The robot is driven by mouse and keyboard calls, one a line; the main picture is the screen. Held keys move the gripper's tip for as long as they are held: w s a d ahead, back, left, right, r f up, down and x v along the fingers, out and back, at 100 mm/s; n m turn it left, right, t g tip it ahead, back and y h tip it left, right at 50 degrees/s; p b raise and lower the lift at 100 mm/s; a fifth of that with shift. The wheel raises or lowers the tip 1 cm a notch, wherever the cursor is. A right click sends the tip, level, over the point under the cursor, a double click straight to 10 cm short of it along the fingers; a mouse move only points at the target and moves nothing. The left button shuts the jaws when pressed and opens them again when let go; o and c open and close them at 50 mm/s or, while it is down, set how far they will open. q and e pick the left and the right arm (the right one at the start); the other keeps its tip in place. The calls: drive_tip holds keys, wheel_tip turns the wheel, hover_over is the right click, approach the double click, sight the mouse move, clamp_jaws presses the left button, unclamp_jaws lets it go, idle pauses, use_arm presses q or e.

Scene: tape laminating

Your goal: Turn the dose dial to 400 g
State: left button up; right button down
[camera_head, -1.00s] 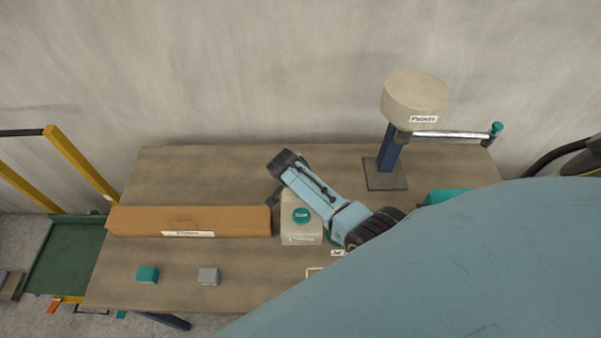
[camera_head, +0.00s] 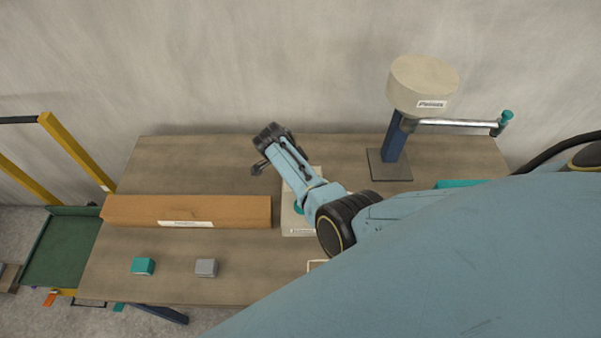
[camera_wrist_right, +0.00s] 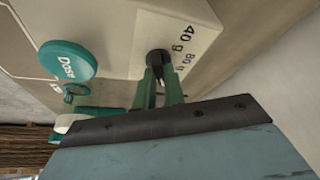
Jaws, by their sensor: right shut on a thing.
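The beige dispenser box (camera_head: 296,226) stands on the table, partly covered by my right arm in the head view. In the right wrist view it fills the upper part (camera_wrist_right: 110,22), with a round teal button marked "Dose" (camera_wrist_right: 68,61) on its face. The small dark dose dial (camera_wrist_right: 157,58) sits beside a white label (camera_wrist_right: 178,42) with tilted figures reading roughly "40 g" and "80 g". My right gripper (camera_wrist_right: 161,82) is shut on the dial with its green fingers. The dial's pointer is not legible. In the head view its tips (camera_head: 259,167) are small. My left gripper is not in view.
A long cardboard box (camera_head: 190,210) lies left of the dispenser. A teal block (camera_head: 143,266) and a grey block (camera_head: 206,267) lie in front. A stand with a beige drum (camera_head: 423,86) and a side arm (camera_head: 455,123) rises at the back right.

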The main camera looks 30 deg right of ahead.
drive_tip(key=shift+d, duration=0.1)
drive_tip(key=c, duration=1.5)
unclamp_jaws()
drive_tip(key=p+v, duration=0.1)
drive_tip(key=v, duration=1.2)
drive_tip(key=shift+r, duration=0.15)
